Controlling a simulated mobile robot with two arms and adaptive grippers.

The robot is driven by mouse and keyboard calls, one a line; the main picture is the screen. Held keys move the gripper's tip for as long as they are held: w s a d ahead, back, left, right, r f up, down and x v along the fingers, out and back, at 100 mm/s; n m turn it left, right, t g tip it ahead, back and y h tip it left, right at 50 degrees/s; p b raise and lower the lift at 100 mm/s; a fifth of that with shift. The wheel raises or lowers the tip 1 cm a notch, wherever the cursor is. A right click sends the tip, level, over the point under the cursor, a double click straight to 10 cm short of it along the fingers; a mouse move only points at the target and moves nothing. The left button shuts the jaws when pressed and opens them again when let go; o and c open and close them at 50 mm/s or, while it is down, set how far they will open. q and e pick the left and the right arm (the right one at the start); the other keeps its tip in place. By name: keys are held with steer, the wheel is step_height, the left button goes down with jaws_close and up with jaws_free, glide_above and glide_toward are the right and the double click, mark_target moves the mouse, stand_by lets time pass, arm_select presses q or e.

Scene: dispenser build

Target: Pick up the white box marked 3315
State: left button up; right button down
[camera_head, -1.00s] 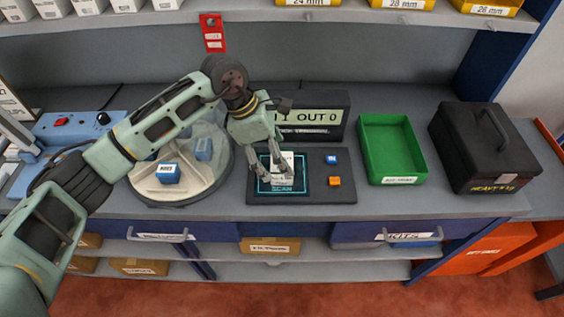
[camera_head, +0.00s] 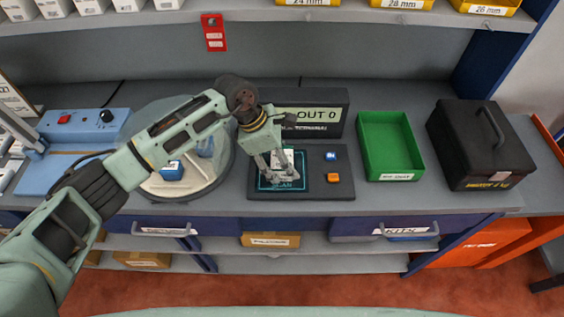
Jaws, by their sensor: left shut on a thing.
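My left gripper (camera_head: 279,174) is low over the scan pad, its fingers shut on a small white box (camera_head: 289,157). The fingers hide most of this box, and no number can be read on it. It is over or on the pad's lit square marked SCAN; any gap beneath cannot be told. My right gripper is not in view. Several other white boxes (camera_head: 130,4) stand on the upper shelf at the top left, cut off by the frame edge.
The scan pad (camera_head: 325,192) has a blue and an orange button and a display (camera_head: 330,118) behind it. A green tray (camera_head: 390,147) and a black case (camera_head: 481,145) stand to the right. A round turntable (camera_head: 212,182) with blue boxes is left, partly behind my arm.

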arm_select(q)
steer(key=c, duration=0.6)
steer(key=shift+o, duration=0.2)
steer(key=shift+r, duration=0.1)
